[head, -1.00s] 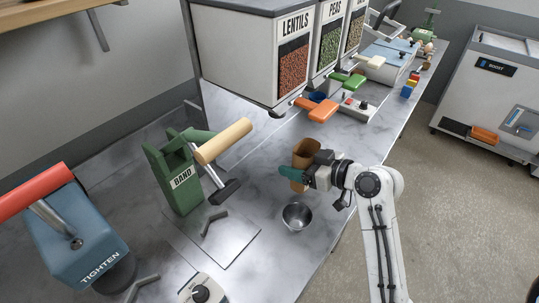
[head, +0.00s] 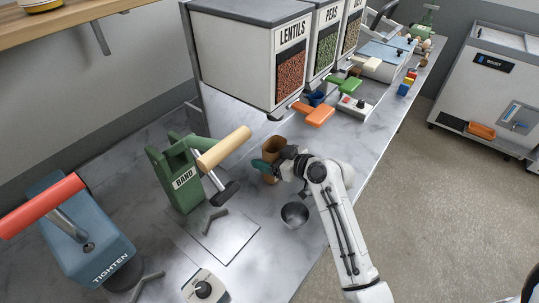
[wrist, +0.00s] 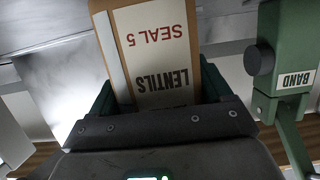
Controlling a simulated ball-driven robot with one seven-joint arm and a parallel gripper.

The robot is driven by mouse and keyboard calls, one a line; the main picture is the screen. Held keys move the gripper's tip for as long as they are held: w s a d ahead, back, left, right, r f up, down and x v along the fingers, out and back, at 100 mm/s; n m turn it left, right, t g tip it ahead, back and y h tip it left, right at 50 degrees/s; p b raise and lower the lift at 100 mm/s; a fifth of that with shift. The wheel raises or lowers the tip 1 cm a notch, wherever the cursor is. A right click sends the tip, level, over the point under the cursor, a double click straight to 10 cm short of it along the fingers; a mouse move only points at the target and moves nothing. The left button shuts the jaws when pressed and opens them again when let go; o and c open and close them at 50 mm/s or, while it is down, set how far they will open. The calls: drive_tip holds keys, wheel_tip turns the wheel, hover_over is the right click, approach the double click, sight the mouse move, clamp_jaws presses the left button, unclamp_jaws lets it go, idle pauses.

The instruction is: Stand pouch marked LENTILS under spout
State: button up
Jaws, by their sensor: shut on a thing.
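The kraft pouch (wrist: 150,60) in the wrist view has a pale label reading LENTILS and SEAL 5, upside down in that view. My gripper (head: 266,168) is shut on the pouch, with a green finger on its side. In the head view the pouch (head: 274,147) is upright with its open top up, in front of the LENTILS bin. The LENTILS bin (head: 245,60) has a window of red-brown lentils and an orange lever (head: 319,115) at its lower front. The bin's spout (head: 279,115) shows at its lower edge, behind and above the pouch. I cannot tell whether the pouch touches the counter.
A green BAND press (head: 183,185) stands left of the pouch, its tan handle reaching toward it. A steel bowl (head: 295,214) sits close in front of my gripper. A blue TIGHTEN device (head: 85,235) is at lower left. The PEAS bin (head: 326,45) adjoins on the right.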

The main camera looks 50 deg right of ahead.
drive_tip(key=shift+f, duration=0.15)
drive_tip(key=o, duration=1)
drive_tip(key=shift+c, duration=0.2)
drive_tip(key=shift+r, duration=0.2)
drive_tip(key=shift+s, duration=0.4)
drive_tip(key=b+v, duration=0.2)
drive_tip(key=v, duration=0.9)
drive_tip(key=shift+s+r, duration=0.1)
drive_tip(key=shift+s, duration=0.05)
